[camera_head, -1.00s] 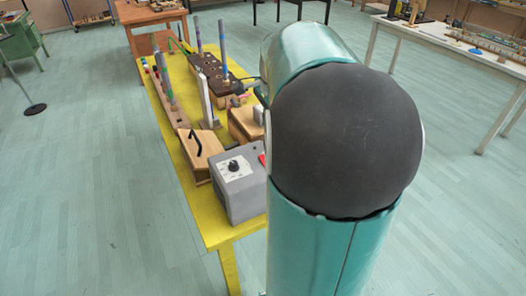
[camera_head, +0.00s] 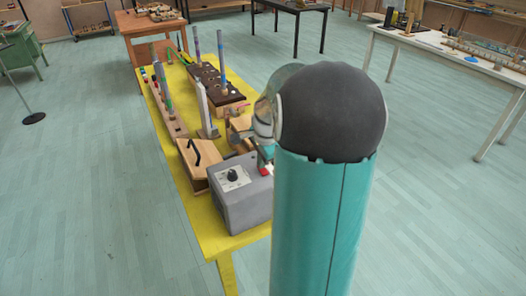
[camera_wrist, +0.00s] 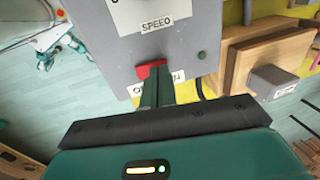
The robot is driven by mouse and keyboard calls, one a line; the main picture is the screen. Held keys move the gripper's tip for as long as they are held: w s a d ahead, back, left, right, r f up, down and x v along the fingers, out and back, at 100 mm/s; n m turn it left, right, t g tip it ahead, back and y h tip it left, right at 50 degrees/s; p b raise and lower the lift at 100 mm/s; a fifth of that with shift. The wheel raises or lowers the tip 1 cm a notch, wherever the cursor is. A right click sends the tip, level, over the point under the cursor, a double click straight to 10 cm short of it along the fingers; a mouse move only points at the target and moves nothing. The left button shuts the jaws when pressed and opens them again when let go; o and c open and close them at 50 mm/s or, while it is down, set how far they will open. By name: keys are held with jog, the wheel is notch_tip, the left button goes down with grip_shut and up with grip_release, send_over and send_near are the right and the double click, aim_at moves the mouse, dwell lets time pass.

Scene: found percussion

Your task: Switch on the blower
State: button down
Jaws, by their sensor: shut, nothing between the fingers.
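The blower's grey control box (camera_head: 245,205) sits at the near end of the yellow table, with a white dial plate and black knob (camera_head: 232,174). In the wrist view the grey box (camera_wrist: 195,45) carries a "SPEED" label and a red rocker switch (camera_wrist: 150,70). A second label below the switch is partly hidden by my fingers. My gripper (camera_wrist: 155,88) is shut and empty, its fingertips right at the switch's lower edge. I cannot tell if they touch it. In the head view the red switch (camera_head: 266,170) shows just beside my arm, which hides part of the box.
A wooden box with a black handle (camera_head: 198,158) stands just behind the grey box on the yellow table (camera_head: 215,236). A wooden block (camera_wrist: 265,60) lies right of it in the wrist view. Upright tubes (camera_head: 198,62) stand farther back.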

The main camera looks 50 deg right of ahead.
jog(key=shift+f, duration=0.2)
jog(key=shift+w, duration=0.1)
